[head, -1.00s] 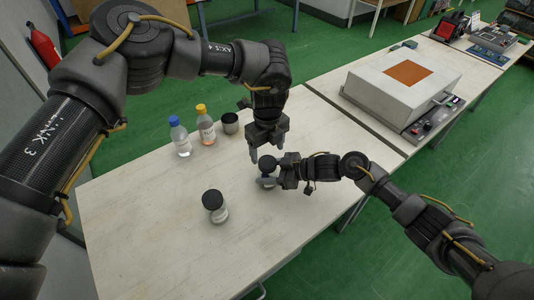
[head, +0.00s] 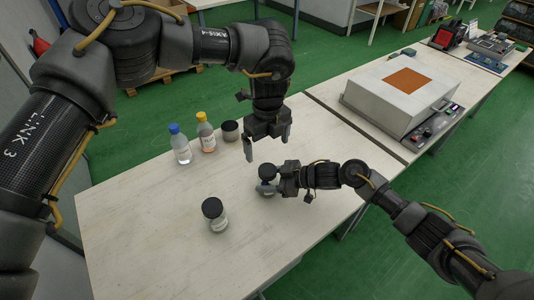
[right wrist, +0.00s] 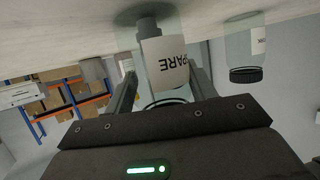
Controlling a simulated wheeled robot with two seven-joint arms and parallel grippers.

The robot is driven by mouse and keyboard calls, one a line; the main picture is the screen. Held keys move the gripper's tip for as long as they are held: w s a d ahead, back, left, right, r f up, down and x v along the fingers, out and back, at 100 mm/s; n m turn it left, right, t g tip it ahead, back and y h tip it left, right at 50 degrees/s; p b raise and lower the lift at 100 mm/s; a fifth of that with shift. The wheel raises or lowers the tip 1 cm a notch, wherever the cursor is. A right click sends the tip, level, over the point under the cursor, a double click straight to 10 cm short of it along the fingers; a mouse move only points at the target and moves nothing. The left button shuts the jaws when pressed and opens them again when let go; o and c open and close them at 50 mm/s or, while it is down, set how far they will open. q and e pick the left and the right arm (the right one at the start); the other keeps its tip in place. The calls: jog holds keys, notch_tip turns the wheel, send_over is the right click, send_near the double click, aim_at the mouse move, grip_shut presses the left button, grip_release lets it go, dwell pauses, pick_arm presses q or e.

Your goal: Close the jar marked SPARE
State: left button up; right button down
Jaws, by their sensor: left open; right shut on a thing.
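The jar marked SPARE (right wrist: 165,62) stands on the table, its label showing upside down in the right wrist view. In the head view a dark round lid (head: 267,171) shows at its top; I cannot tell how firmly it is seated. My right gripper (head: 270,187) is shut around the jar body from the right, one finger on each side in the right wrist view (right wrist: 160,88). My left gripper (head: 267,144) points down, open and empty, above and apart from the lid.
Another dark-lidded jar (head: 215,214) stands at the front left. A blue-capped bottle (head: 181,146), a yellow-capped bottle (head: 206,134) and a dark cup-like container (head: 230,131) stand at the back. A large white device (head: 402,94) sits on the right table.

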pick_arm(q)
notch_tip(320, 180, up, 7)
dwell(0.3)
jog(key=shift+f, duration=0.1)
pick_arm(e)
jog(key=shift+c, duration=2.1)
grip_release()
pick_arm(q)
jog(key=shift+f+b, duration=0.65)
pick_arm(e)
jog(key=v, duration=1.1)
